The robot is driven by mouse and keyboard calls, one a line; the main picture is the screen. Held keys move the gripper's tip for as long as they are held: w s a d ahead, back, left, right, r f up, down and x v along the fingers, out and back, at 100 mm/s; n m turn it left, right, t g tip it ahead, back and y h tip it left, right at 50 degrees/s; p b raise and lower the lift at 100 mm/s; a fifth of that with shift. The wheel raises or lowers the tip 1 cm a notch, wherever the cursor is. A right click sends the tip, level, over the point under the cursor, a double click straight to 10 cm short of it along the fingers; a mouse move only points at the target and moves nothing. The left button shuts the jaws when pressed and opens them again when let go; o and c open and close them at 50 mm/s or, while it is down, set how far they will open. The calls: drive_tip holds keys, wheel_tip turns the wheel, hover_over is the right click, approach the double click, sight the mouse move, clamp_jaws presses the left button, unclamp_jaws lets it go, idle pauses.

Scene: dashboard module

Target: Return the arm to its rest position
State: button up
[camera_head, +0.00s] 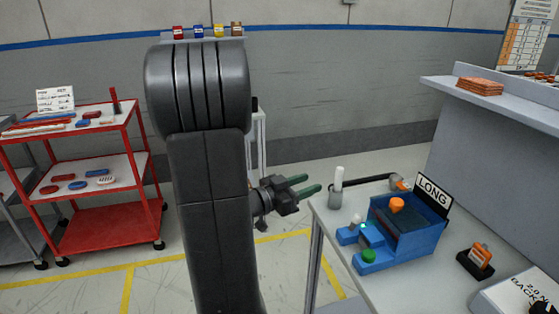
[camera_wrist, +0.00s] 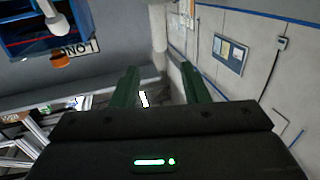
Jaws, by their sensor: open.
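My gripper (camera_head: 306,187) shows in the head view just left of the grey table (camera_head: 340,232), its green fingers pointing right toward the table edge. The fingers are apart with nothing between them. The wrist view also shows the gripper (camera_wrist: 160,88) with its two green fingers spread. My dark arm stands in the middle of the head view and hides part of what is behind it. On the table is a blue module (camera_head: 418,240) with an orange knob (camera_head: 397,204), a green button (camera_head: 369,256) and a sign reading LONG (camera_head: 433,193).
A dark stand with orange pieces (camera_head: 478,258) is at the right. A red cart (camera_head: 100,165) stands at the left. The floor between cart and table looks clear.

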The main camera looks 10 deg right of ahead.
sight(337, 173)
drive_tip(key=x, duration=1.1)
drive_tip(key=shift+d, duration=0.3)
drive_tip(key=shift+r+p, duration=0.4)
drive_tip(key=shift+r, duration=1.1)
